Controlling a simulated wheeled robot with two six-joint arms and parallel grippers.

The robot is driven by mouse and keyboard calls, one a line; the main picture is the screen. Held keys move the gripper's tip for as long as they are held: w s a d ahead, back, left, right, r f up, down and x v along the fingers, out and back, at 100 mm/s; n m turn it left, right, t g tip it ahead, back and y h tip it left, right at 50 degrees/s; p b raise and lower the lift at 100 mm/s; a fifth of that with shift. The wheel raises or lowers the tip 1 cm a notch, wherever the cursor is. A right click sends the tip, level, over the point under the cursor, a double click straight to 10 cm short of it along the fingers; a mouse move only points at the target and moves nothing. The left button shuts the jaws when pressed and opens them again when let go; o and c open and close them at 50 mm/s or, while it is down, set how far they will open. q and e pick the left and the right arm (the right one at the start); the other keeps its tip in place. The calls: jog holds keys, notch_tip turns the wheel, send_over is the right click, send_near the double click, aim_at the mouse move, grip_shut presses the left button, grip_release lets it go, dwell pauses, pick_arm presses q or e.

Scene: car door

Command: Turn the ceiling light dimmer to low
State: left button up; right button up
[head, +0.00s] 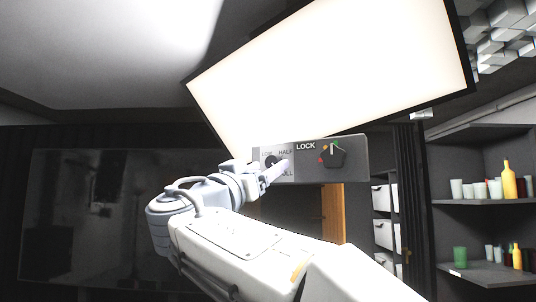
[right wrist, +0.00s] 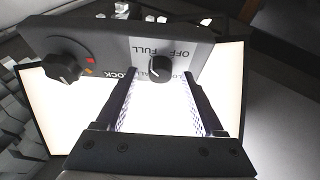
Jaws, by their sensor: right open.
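The dimmer is a small dark round knob (right wrist: 160,70) on a light grey plate, with FULL, OFF and partly covered labels around it. In the right wrist view the panel appears upside down, and a pale mark on the knob points toward FULL. My right gripper (right wrist: 162,76) is open, with one finger on each side of the knob and gaps visible. In the head view the knob (head: 270,160) is partly hidden by my right gripper (head: 277,171). The ceiling light (head: 335,75) is a large panel, glowing bright white. My left gripper is out of view.
A second knob (head: 332,156), labelled LOCK, with coloured marks, sits on the same dark panel (head: 356,150); it also shows in the right wrist view (right wrist: 62,68). Shelves (head: 485,201) with cups and bottles stand at the right. White drawers (head: 386,236) are behind.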

jog(key=shift+w+d+r, duration=0.2)
jog(key=shift+w+d, duration=0.05)
jog(key=shift+w, duration=0.25)
